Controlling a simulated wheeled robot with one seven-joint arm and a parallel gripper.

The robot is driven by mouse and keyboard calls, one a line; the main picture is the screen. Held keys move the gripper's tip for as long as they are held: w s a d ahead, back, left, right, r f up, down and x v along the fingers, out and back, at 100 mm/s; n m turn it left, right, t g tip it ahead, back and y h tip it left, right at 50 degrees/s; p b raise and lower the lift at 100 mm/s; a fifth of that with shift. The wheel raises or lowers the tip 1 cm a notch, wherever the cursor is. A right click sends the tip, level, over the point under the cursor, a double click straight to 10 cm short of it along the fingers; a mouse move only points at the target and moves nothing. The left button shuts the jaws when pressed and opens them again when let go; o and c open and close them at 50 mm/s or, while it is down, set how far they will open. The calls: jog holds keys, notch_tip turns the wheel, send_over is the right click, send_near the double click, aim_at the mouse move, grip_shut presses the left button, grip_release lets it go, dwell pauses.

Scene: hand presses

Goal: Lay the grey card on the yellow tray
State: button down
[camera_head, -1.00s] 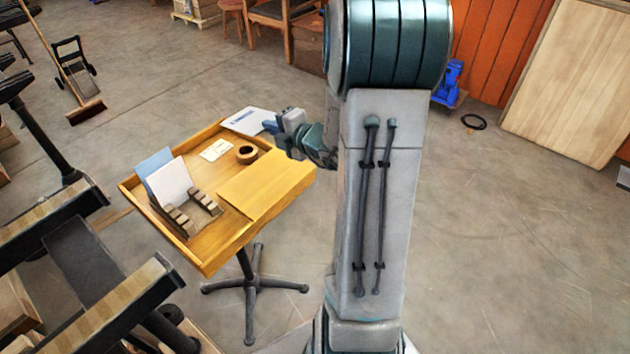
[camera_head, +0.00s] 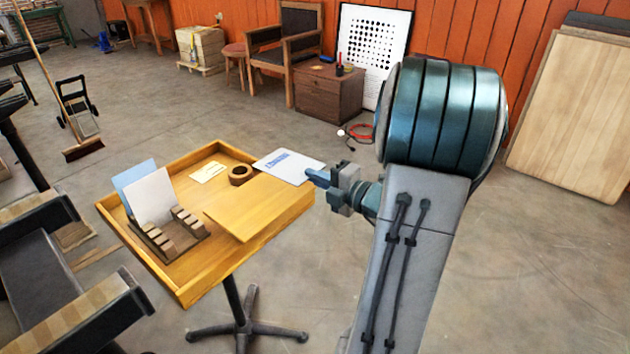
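The card seems held about level, at or just above the rim; the exact height is hard to tell. The tray stands on a dark pedestal. Its right part is a flat, bare yellow panel (camera_head: 262,208).
A brown rack (camera_head: 170,236) on the tray's left holds an upright white card (camera_head: 152,198) and a blue card (camera_head: 128,179). A brown tape ring (camera_head: 240,174) and a small cream label (camera_head: 208,171) lie near the far side. A dark press (camera_head: 60,270) stands at left.

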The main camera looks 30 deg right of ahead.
notch_tip(320, 180, down, 7)
jog(key=b, duration=0.6)
jog(key=shift+f, duration=0.15)
jog(key=c, duration=2.1)
grip_release()
jog(key=o, duration=0.6)
jog(key=shift+f, duration=0.3)
jog(key=shift+f, duration=0.3)
jog(key=shift+p+v, duration=0.85)
jog(key=shift+v, duration=1.4)
